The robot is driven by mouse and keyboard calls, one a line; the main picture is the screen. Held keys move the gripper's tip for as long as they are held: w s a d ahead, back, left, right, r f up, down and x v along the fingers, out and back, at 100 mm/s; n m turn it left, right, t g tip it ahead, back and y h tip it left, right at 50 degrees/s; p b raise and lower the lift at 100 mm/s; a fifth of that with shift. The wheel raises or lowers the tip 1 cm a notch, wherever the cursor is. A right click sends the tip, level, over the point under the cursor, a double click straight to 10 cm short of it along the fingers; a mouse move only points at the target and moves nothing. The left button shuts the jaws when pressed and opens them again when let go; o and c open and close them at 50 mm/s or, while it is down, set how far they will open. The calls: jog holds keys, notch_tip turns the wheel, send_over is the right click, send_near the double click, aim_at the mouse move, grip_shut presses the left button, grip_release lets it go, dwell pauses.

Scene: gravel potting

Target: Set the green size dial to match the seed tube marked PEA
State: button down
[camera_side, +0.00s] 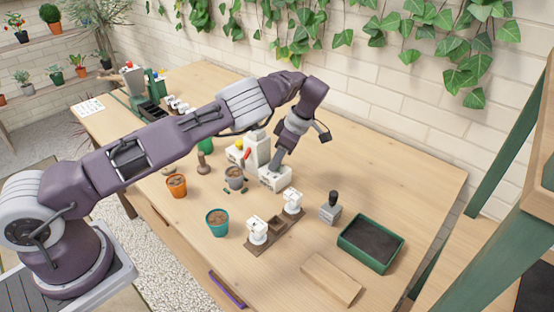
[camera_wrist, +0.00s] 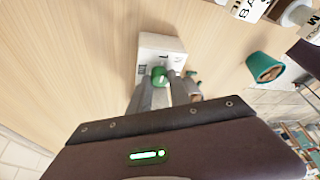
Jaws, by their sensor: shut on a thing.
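The green dial (camera_wrist: 159,74) sits on a white box (camera_wrist: 160,47) in the wrist view. My gripper (camera_wrist: 167,88) has its fingers closed around the dial. Dark marks on the box beside the dial are too small to read. In the side view my gripper (camera_side: 276,164) points down onto the white box (camera_side: 275,182), and the dial is hidden there. In the wrist view one label (camera_wrist: 246,9) shows "BA" and is cut off. I cannot read PEA on any tube.
A white machine with a red lever (camera_side: 247,153) stands behind the box. A black-handled grey block (camera_side: 331,212), a green soil tray (camera_side: 346,248) and a wooden board (camera_side: 331,279) lie right.

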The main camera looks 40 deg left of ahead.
aim_at(286, 170)
jog(key=shift+n, duration=0.4)
jog(key=c, duration=1.2)
grip_release()
jog(key=v, duration=0.7)
